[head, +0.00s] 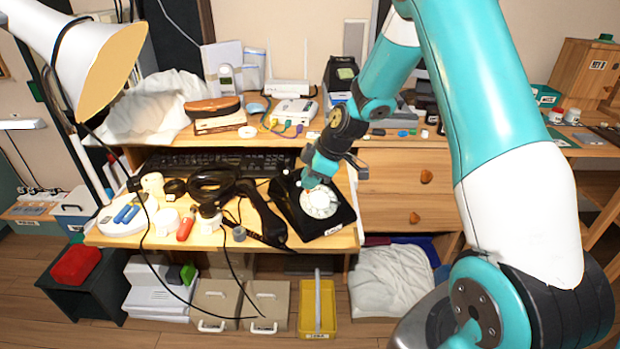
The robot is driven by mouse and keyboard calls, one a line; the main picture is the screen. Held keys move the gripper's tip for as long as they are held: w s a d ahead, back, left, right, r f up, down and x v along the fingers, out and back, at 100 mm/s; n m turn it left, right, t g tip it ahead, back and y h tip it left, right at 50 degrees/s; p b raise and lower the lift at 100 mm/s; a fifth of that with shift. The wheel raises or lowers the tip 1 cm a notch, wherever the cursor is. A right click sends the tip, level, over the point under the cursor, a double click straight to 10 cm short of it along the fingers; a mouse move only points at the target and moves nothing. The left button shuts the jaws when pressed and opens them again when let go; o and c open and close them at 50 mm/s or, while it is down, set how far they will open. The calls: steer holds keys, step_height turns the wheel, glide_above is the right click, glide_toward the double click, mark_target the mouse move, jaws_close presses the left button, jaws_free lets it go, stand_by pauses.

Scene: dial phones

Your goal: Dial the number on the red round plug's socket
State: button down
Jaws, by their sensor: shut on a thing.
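The black dial phone (339,221) sits at the right of the pulled-out desk shelf, its round white dial (321,203) facing up. Its digits are too small to read. My gripper (311,184) is down at the far left edge of the dial, its tips touching or very close to it. It appears shut on the dial's edge; the tips are small and partly hidden. A black handset (262,212) lies off the phone to its left. Small coloured plugs (285,127) show by a white device (295,111) at the back; I cannot make out a red round plug or socket number.
A black keyboard (220,162) lies behind the handset. Cables, white plugs and a red object (186,224) crowd the shelf's left. A white lamp (75,50) stands at left. A yellow bin (318,305) and beige boxes stand on the floor below. Drawers (400,200) are at right.

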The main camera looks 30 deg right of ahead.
steer(key=shift+d, duration=0.1)
steer(key=shift+w+d, duration=0.15)
steer(key=shift+d, duration=0.35)
steer(key=shift+d+r, duration=0.1)
steer(key=shift+d, duration=0.55)
steer(key=shift+s+d, duration=0.3)
steer(key=shift+d, duration=0.2)
